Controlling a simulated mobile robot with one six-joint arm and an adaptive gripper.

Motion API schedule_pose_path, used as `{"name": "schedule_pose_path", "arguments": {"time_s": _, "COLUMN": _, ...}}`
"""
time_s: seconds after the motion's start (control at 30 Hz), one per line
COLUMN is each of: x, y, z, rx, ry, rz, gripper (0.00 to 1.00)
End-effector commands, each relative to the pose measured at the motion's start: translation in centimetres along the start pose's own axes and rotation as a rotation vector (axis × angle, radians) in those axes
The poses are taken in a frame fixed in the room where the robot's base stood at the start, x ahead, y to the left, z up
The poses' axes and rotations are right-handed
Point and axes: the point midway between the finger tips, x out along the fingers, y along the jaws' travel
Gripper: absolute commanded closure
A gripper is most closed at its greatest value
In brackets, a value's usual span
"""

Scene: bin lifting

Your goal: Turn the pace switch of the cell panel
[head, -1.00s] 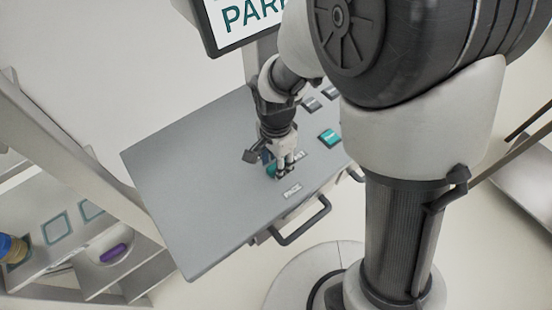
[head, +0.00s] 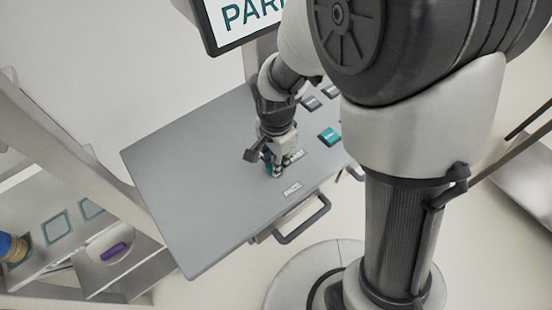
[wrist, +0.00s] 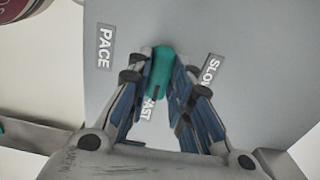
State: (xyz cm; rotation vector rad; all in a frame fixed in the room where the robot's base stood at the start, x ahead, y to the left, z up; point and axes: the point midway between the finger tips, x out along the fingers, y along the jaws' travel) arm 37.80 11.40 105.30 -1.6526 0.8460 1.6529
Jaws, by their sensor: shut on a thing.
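The pace switch (wrist: 163,68) is a green knob on the grey cell panel (head: 190,170). In the wrist view it sits between my two fingers, with a dark mark on its side near the FAST label (wrist: 149,108). My gripper (head: 278,170) points down at the panel and is shut on the knob, with a finger on each side. The PACE label (wrist: 105,47) is to the left and the SLOW label (wrist: 211,68) to the right in the wrist view. In the head view my fingers mostly hide the knob.
A teal button (head: 329,137) and dark buttons lie farther back on the panel. A screen (head: 240,20) stands behind it. A dark handle (head: 303,222) sticks out at the panel's front. A shelf (head: 75,225) stands at the left. The panel's left part is bare.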

Motion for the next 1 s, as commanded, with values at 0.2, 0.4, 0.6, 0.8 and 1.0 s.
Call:
{"name": "schedule_pose_path", "arguments": {"time_s": 0.2, "x": -0.04, "y": 0.0, "z": 0.0, "rx": -0.108, "ry": 0.0, "rz": 0.0, "gripper": 1.0}}
{"name": "schedule_pose_path", "arguments": {"time_s": 0.4, "x": -0.04, "y": 0.02, "z": 0.01, "rx": -0.277, "ry": -0.001, "rz": 0.001, "gripper": 1.0}}
{"name": "schedule_pose_path", "arguments": {"time_s": 0.6, "x": -0.05, "y": 0.02, "z": 0.01, "rx": -0.468, "ry": -0.001, "rz": 0.001, "gripper": 1.0}}
{"name": "schedule_pose_path", "arguments": {"time_s": 0.8, "x": -0.05, "y": 0.01, "z": 0.01, "rx": -0.658, "ry": 0.0, "rz": 0.0, "gripper": 1.0}}
{"name": "schedule_pose_path", "arguments": {"time_s": 1.0, "x": -0.06, "y": -0.01, "z": 0.0, "rx": -0.848, "ry": 0.0, "rz": 0.0, "gripper": 1.0}}
